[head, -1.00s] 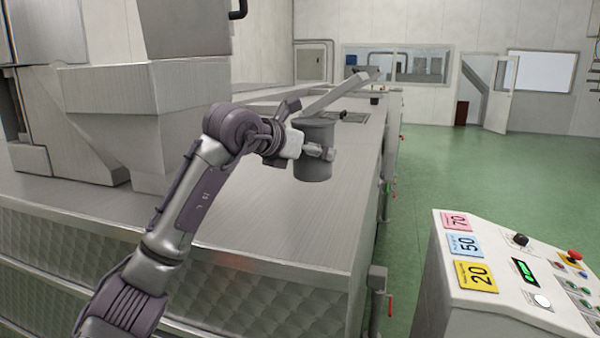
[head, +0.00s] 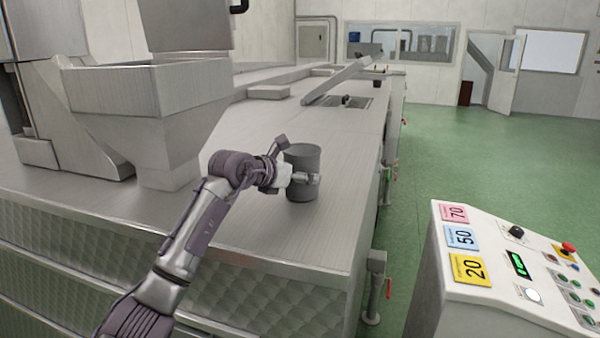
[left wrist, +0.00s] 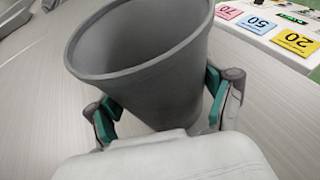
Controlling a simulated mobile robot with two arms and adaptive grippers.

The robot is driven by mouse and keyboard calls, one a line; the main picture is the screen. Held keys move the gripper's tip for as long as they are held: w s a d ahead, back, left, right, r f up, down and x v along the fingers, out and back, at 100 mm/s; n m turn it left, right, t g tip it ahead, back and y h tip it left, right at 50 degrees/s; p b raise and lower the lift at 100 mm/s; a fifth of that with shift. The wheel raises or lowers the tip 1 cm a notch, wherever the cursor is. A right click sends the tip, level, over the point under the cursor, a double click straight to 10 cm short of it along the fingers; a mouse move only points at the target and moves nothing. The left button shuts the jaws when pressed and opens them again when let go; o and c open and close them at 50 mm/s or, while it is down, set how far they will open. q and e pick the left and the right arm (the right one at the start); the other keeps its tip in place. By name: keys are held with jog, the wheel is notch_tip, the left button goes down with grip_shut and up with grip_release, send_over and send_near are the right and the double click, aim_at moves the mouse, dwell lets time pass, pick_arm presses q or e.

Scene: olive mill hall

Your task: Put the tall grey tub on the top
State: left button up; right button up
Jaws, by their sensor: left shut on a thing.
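The tall grey tub (head: 303,172) is upright, at or just above the steel machine top (head: 262,228) near its right edge. I cannot tell for sure if its base touches the surface. My left gripper (head: 301,180) comes in from the left and is shut around the tub's side. In the left wrist view the tub (left wrist: 150,75) fills the middle, open end toward the camera and empty where I can see inside. The green-padded fingers of my left gripper (left wrist: 160,112) press on both its sides. My right gripper is not in view.
A steel hopper (head: 150,100) stands on the left of the top. A raised lid (head: 338,80) and an opening lie farther back. A control panel (head: 500,260) with coloured number cards stands at the right. The top around the tub is clear.

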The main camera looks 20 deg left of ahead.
pick_arm(q)
jog(key=shift+f, duration=0.1)
jog(key=o, duration=1.4)
jog(key=shift+o, duration=0.2)
jog(key=shift+s+a, duration=0.1)
jog(key=shift+s, duration=0.1)
jog(key=b+v, duration=0.4)
jog(key=v, duration=0.7)
jog(key=shift+w+b, duration=0.15)
jog(key=shift+b, duration=0.25)
jog(key=shift+s+a+r, duration=0.1)
jog(key=shift+s+r, duration=0.25)
jog(key=shift+s, duration=0.05)
jog(key=shift+f, duration=0.1)
